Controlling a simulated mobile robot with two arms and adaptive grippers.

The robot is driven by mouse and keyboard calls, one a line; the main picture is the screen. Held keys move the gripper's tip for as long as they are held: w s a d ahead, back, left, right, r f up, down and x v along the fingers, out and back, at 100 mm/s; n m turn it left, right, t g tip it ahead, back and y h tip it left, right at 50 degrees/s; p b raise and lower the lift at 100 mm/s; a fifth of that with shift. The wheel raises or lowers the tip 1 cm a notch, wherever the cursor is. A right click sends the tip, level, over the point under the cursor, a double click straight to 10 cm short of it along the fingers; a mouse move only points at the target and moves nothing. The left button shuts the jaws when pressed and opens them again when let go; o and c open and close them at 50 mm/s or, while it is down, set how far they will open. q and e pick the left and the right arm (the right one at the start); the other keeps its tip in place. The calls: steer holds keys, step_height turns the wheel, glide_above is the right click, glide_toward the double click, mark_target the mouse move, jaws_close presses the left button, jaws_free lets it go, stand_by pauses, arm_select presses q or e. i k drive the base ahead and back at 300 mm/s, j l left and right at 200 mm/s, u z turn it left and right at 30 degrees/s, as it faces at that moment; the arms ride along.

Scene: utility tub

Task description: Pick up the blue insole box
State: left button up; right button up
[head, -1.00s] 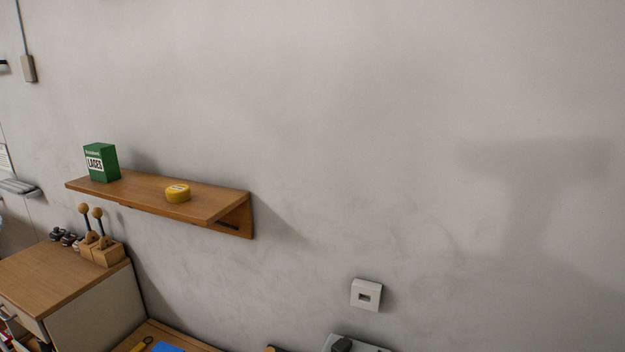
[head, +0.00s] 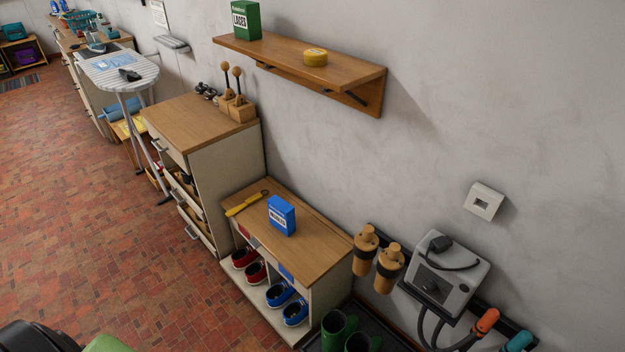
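The blue insole box (head: 281,216) stands upright on the wooden top of a low shoe cabinet (head: 313,249) in the head view. It is small, with a white label on its front. Nothing covers it. Neither of my grippers shows in the head view.
A yellow-handled tool (head: 243,206) lies left of the box. A taller drawer cabinet (head: 230,165) stands behind it to the left. A wall shelf (head: 340,72) hangs above. A grey machine (head: 447,275) is on the wall at right. The tiled floor (head: 130,265) at left is clear.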

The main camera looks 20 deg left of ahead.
mark_target(283, 216)
steer(key=i+j+z, duration=0.15)
steer(key=j+z, duration=0.15)
steer(key=j, duration=0.45)
steer(key=j+z, duration=0.3)
steer(key=j, duration=0.4)
